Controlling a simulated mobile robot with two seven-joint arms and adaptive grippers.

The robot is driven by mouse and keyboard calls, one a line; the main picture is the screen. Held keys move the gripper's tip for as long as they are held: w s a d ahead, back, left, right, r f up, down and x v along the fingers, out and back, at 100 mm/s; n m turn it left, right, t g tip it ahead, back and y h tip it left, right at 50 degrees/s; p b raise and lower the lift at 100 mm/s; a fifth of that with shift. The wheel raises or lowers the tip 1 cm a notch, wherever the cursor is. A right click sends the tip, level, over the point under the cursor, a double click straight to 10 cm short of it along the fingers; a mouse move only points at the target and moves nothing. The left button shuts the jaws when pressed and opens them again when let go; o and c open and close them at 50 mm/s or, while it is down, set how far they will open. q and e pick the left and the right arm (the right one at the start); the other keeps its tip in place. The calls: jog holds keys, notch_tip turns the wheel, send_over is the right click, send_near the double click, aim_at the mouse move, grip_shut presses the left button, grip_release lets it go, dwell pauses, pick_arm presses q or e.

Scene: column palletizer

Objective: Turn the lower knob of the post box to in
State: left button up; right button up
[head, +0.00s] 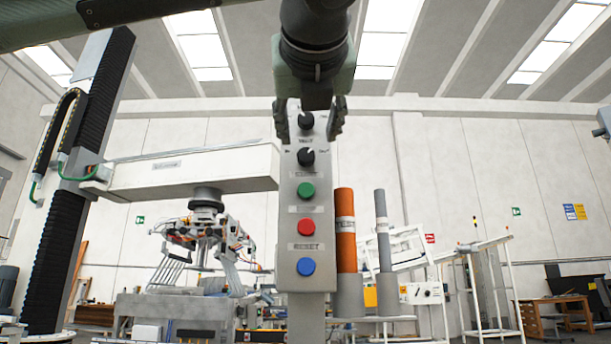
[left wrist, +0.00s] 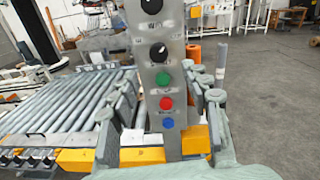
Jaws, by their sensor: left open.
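The post box (head: 290,215) is a tall grey panel facing me. It carries an upper black knob (head: 305,121), a lower black knob (head: 306,157), and green, red and blue buttons below. The lower knob also shows in the left wrist view (left wrist: 158,53); its pale mark seems to lean up and right. The small lettering beside it is too blurred to read. My left gripper (head: 309,132) is open and empty, its fingers to either side of the panel in the picture, around the height of the upper knob. The lower knob appears just below the fingertips, apart from them. My right gripper is not in view.
A roller conveyor (left wrist: 70,105) lies left of the post box in the left wrist view. An orange column (head: 346,230) and a grey column (head: 383,225) stand behind it on the right. The palletizer beam (head: 190,172) stretches behind it on the left.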

aim_at(306, 154)
pick_arm(q)
jog(key=shift+w+a+r+b, duration=0.1)
jog(key=shift+w+b, duration=0.1)
jog(key=shift+w, duration=1.65)
jog(key=shift+w+a+r+b, duration=0.1)
jog(key=shift+w+b, duration=0.05)
jog(key=shift+w, duration=1.7)
grip_shut()
